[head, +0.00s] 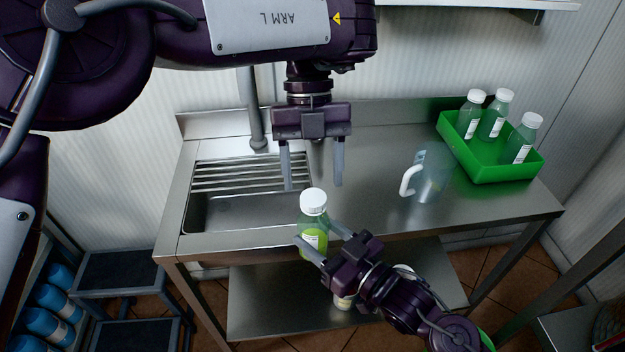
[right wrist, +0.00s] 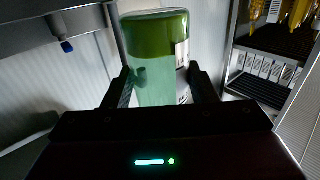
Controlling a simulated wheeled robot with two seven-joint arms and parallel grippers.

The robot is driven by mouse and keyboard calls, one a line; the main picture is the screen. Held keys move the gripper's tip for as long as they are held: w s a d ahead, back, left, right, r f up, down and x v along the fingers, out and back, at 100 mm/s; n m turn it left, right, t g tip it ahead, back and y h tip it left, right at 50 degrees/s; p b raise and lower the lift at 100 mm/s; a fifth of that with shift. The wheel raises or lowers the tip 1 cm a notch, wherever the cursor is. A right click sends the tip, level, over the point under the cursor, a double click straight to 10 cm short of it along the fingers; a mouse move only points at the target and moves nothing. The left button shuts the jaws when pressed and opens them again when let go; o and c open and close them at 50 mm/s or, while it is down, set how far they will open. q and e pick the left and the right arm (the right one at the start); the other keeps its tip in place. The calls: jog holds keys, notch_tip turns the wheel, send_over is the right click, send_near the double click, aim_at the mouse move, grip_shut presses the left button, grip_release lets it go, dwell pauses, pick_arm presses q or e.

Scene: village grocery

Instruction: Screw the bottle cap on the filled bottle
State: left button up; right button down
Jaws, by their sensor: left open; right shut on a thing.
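The filled bottle (head: 312,241) is clear with green liquid and looks upright in the head view. A white bottle cap (head: 313,201) sits on its top; I cannot tell how tightly. My right gripper (head: 316,236) is shut on the bottle's body at the front edge of the counter. The right wrist view shows the bottle (right wrist: 155,70) between its fingers, with a green band at the top of the picture. My left gripper (head: 313,186) points down, open and empty, its fingertips on either side just above the cap, apart from it.
A steel counter (head: 375,150) has a sink (head: 235,210) at left. A clear jug (head: 432,178) with a white handle stands right of centre. A green crate (head: 505,172) at back right holds three white-capped bottles. The counter between sink and jug is clear.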

pick_arm(q)
jog(key=shift+s+d+r, duration=0.1)
jog(key=shift+r, duration=0.6)
jog(key=shift+c, duration=0.2)
jog(key=n, duration=0.3)
jog(key=shift+s+f, duration=0.1)
jog(key=shift+s, duration=0.05)
jog(key=n+t, duration=0.1)
jog(key=n, duration=0.3)
jog(key=shift+s, duration=0.1)
jog(key=n, duration=0.6)
jog(key=shift+s+r+t, duration=0.1)
jog(key=shift+r+t, duration=0.25)
jog(key=shift+t, duration=0.05)
jog(key=n, duration=0.4)
jog(key=shift+r+t, duration=0.25)
jog(key=shift+t, duration=0.15)
jog(key=n, duration=0.4)
jog(key=shift+r+t, duration=0.35)
jog(key=shift+t, duration=0.05)
jog(key=n, duration=0.3)
jog(key=r+n+t, duration=0.1)
jog(key=n, duration=0.2)
jog(key=shift+r, duration=0.1)
